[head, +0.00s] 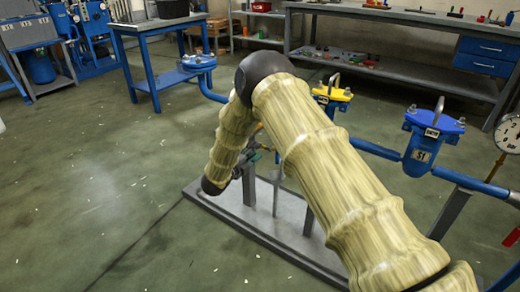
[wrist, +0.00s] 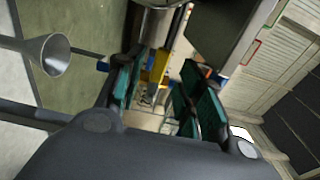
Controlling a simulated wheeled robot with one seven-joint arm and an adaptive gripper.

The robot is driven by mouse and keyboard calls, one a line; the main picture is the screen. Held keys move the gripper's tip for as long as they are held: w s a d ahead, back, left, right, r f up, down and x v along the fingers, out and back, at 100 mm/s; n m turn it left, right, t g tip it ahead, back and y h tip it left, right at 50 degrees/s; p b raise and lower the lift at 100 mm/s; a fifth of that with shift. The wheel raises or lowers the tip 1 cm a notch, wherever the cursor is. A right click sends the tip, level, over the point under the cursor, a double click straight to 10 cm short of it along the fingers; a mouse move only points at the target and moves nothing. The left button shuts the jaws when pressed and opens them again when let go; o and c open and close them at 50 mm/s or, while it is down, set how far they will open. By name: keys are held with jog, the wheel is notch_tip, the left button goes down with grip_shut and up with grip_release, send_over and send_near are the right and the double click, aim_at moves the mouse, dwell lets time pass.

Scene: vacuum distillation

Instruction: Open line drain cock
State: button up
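My gripper (wrist: 160,98) shows in the wrist view with its two teal-padded fingers apart and nothing seen held between them. A yellow part (wrist: 158,68) and a grey metal pipe (wrist: 156,25) lie beyond the fingertips, in line with the gap. I cannot tell whether the yellow part is the drain cock's handle. In the head view my arm covers the middle of the blue pipe line (head: 376,149), and my gripper is mostly hidden behind it, low over the grey base plate (head: 252,224). I cannot make out the drain cock in the head view.
A blue flanged pot marked S1 (head: 421,148) and a yellow-topped pot (head: 333,94) stand along the line. A dial gauge (head: 508,133) is at right. A metal funnel (wrist: 50,55) is left of the fingers in the wrist view.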

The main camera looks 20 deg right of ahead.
aim_at(264, 147)
jog(key=shift+b+x, duration=0.55)
jog(key=shift+x, duration=1.85)
grip_shut()
